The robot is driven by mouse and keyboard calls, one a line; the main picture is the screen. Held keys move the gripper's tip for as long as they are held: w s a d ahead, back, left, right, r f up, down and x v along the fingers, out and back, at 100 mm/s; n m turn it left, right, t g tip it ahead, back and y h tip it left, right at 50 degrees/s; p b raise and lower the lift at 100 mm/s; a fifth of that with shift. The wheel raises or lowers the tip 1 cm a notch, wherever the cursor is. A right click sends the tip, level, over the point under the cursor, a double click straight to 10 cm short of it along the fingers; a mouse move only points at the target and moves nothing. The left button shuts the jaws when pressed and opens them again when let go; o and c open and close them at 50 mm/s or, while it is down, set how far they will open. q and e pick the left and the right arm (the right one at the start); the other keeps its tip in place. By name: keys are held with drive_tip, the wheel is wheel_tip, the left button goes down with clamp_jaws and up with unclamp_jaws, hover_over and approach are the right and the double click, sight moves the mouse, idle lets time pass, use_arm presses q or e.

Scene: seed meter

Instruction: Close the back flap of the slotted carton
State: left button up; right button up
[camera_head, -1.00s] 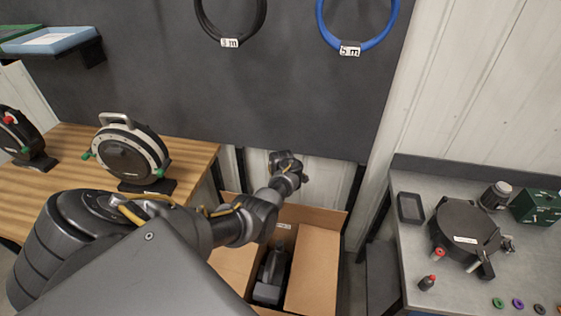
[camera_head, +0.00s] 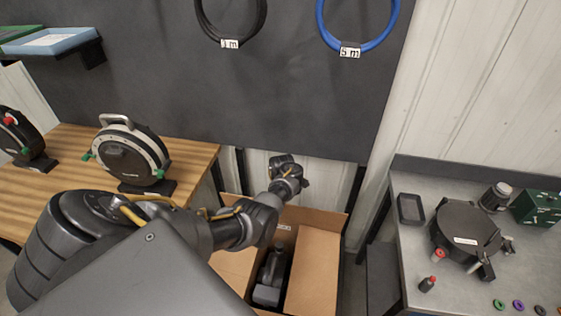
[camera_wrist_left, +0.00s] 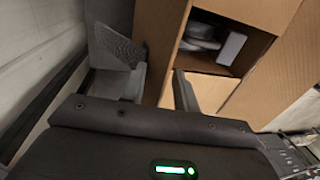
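The open cardboard carton (camera_head: 314,265) stands on the floor between the two benches, with a dark device (camera_head: 271,272) inside. Its back flap (camera_head: 318,217) rises at the far edge, partly hidden by my left arm. The right flap lies inward over part of the opening; the left flap shows beside my arm. My left gripper (camera_head: 284,164) is above the carton's back edge. In the left wrist view its fingers (camera_wrist_left: 156,82) are apart, with a cardboard panel (camera_wrist_left: 160,35) showing between and beyond them; I cannot tell whether they touch it. My right gripper is not in view.
A wooden bench (camera_head: 195,163) with round reels stands left. A grey bench (camera_head: 400,185) with a round black device and small parts stands right. A dark panel (camera_head: 290,95) with hanging cables is behind. The wall is close behind the carton.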

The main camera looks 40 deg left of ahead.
use_arm(q)
wheel_tip(320, 180, up, 11)
drive_tip(key=w, duration=0.1)
drive_tip(key=shift+w+a+f, duration=0.15)
drive_tip(key=shift+a+f, duration=0.05)
drive_tip(key=shift+a, duration=0.25)
